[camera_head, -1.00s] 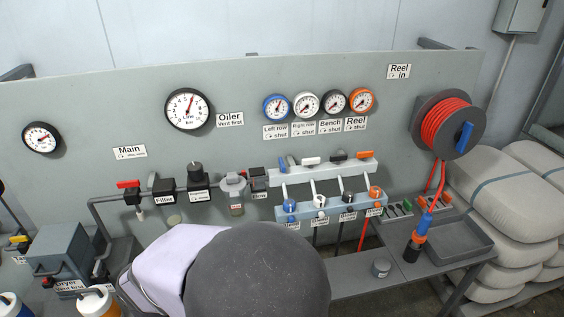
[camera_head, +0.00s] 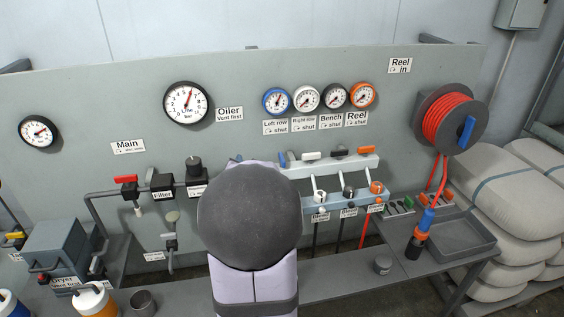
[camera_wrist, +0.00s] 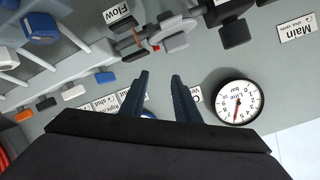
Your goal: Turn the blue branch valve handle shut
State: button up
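The blue branch valve handle (camera_head: 282,160) is the leftmost lever on top of the pale manifold, below the blue-rimmed gauge (camera_head: 277,101). It stands nearly upright in the head view. In the wrist view the blue handle (camera_wrist: 105,77) lies left of my fingers, in a row with white, dark and orange handles. My gripper (camera_wrist: 160,85) is open and empty, its dark fingers apart and not touching the handle. In the head view my arm hides the gripper and the manifold's left end.
White (camera_head: 311,155), black (camera_head: 339,153) and orange (camera_head: 366,150) handles stand close beside the blue one. The filter (camera_head: 162,187) and red main valve handle (camera_head: 126,179) are to the left. A hose reel (camera_head: 449,124) hangs at right. The panel above the handles is bare between the labels.

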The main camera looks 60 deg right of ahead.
aim_at(282, 157)
jog(key=s+d+f+n+t+h+b, duration=0.1)
jog(key=s+d+n, duration=0.1)
jog(key=s+d+f+n+b, duration=0.2)
jog(key=s+d, duration=0.1)
jog(key=s+d+f+n+t+h+b, duration=0.1)
jog(key=s+d, duration=0.2)
jog(key=shift+s+d+f+n+t+h+b, duration=0.1)
jog(key=shift+d+f+n+t+h+b, duration=0.1)
jog(key=shift+n+t+h+b, duration=0.15)
jog(key=shift+w+r+n, duration=0.15)
jog(key=shift+w+n, duration=0.05)
jog(key=shift+n, duration=0.05)
jog(key=shift+p+x, duration=1.25)
jog(key=shift+x, duration=2.3)
jog(key=shift+c, duration=0.2)
grip_shut()
